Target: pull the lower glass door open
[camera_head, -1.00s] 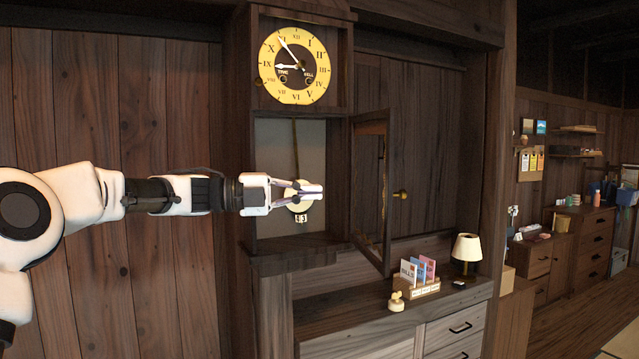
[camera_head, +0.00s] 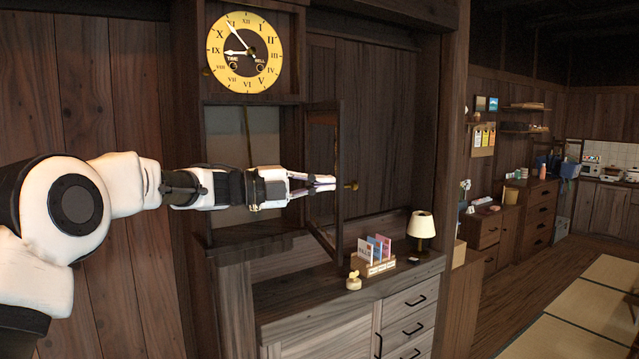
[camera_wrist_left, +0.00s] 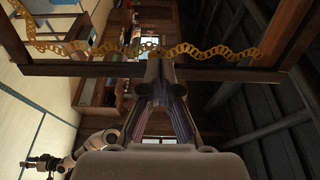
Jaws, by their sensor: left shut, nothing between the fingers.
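The lower glass door (camera_head: 339,215) is a dark wooden frame hinged on the right side of the clock case (camera_head: 199,170); it stands swung out, well open. The case's lower opening (camera_head: 229,135) is exposed, partly behind my left arm. My left gripper (camera_head: 334,183) is shut and empty, its tips overlapping the door frame in the head view. In the left wrist view the fingers (camera_wrist_left: 163,92) point at a dark frame bar (camera_wrist_left: 220,73) with a golden chain trim beyond; contact cannot be told. A white arm with a dark end, likely my right gripper (camera_wrist_left: 40,161), shows small at lower left.
The round yellow clock face (camera_head: 247,52) is above the opening. Below the door, a cabinet top (camera_head: 310,300) holds a card holder (camera_head: 375,266), a small pale figure (camera_head: 353,281) and a lamp (camera_head: 421,228). A brass knob (camera_head: 351,186) is on the panel behind. Open floor lies to the right.

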